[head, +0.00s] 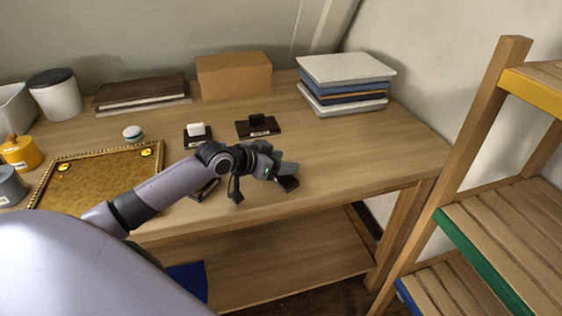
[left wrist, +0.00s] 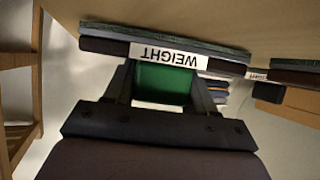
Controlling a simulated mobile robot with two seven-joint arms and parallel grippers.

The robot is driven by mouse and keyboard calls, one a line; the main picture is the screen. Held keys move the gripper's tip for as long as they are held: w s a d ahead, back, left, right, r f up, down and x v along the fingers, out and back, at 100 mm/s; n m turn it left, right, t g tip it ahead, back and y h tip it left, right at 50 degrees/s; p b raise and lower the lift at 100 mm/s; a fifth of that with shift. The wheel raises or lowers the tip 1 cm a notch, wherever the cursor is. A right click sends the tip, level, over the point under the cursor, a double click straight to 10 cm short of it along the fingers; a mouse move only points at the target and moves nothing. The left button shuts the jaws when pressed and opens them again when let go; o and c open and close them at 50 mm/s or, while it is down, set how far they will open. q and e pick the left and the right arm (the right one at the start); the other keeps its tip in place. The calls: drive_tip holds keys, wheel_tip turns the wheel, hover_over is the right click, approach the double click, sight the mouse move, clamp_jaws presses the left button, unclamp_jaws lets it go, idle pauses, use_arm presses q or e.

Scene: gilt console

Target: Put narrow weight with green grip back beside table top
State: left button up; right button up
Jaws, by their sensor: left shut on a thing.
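My left gripper (head: 284,172) is shut on the green grip (left wrist: 163,83) of a dark weight with a white WEIGHT label (left wrist: 168,56). The weight's dark end also shows in the head view (head: 289,184), low at the front right of the wooden table (head: 350,150). I cannot tell whether its base touches the wood. The gilt table top (head: 58,190), with a beaded gold rim, lies on the left. My right gripper is out of view.
Dark weights with a white grip (head: 197,137) and a black grip (head: 258,126) stand behind my gripper. Another dark piece (head: 204,190) is partly under my arm. Stacked books (head: 345,85) and a cardboard box (head: 234,75) stand at the back. The table's right end is clear.

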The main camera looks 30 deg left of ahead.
use_arm(q)
drive_tip(key=o, duration=1.4)
drive_tip(key=shift+f, duration=0.1)
drive_tip(key=shift+c, duration=0.2)
drive_tip(key=shift+r, duration=0.2)
drive_tip(key=v, duration=1)
drive_tip(key=shift+s+a+p, duration=0.15)
drive_tip(key=shift+s+p, duration=0.15)
drive_tip(key=shift+s+a+r, duration=0.15)
drive_tip(key=shift+s+r, duration=0.3)
drive_tip(key=shift+s, duration=0.1)
